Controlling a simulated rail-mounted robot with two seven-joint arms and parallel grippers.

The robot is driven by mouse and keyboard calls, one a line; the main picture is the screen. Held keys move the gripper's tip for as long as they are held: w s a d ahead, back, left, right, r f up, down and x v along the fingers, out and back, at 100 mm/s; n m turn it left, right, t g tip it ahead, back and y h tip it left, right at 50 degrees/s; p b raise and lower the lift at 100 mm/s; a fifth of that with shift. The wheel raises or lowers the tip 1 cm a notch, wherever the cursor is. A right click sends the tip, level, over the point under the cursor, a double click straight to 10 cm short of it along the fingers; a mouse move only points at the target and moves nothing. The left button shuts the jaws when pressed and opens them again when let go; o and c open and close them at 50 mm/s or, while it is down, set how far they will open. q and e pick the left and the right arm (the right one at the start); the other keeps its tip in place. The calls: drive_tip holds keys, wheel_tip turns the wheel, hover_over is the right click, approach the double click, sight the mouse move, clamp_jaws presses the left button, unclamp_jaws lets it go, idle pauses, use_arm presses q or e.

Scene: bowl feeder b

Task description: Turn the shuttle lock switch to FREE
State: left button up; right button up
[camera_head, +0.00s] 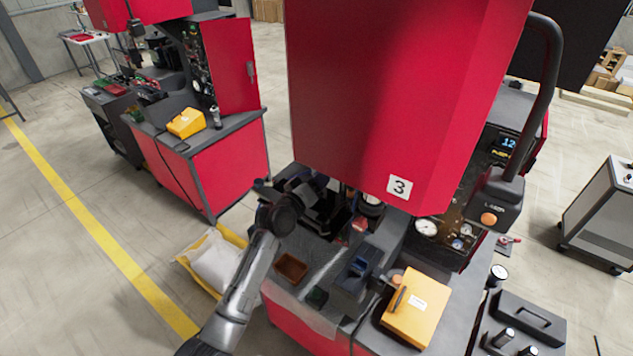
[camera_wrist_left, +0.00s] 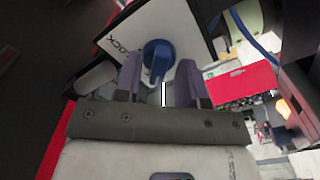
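The lock switch is a round blue knob (camera_wrist_left: 158,57) with a short blue handle. It sits on a white plate (camera_wrist_left: 190,32) with dark lettering that ends in "LOCK", seen in the left wrist view. The handle points towards the bottom of that view. My left gripper (camera_wrist_left: 159,80) is open, its two purple-grey fingers apart on either side of the knob. I cannot tell whether either finger touches it. In the head view my left arm reaches to the machine marked 3, and the red hood (camera_head: 390,90) hides the switch. My right gripper is not in view.
The hood overhangs my left arm's reach. On the bench stand a brown tray (camera_head: 291,268), a dark box with a blue top (camera_head: 355,275) and a yellow box (camera_head: 416,308). A yellow bin (camera_head: 190,262) with a white bag stands left of my arm. Open floor lies left.

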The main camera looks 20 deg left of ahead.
use_arm(q)
drive_tip(key=shift+s, duration=0.1)
drive_tip(key=shift+b+v, duration=1.2)
drive_tip(key=shift+v, duration=5.6)
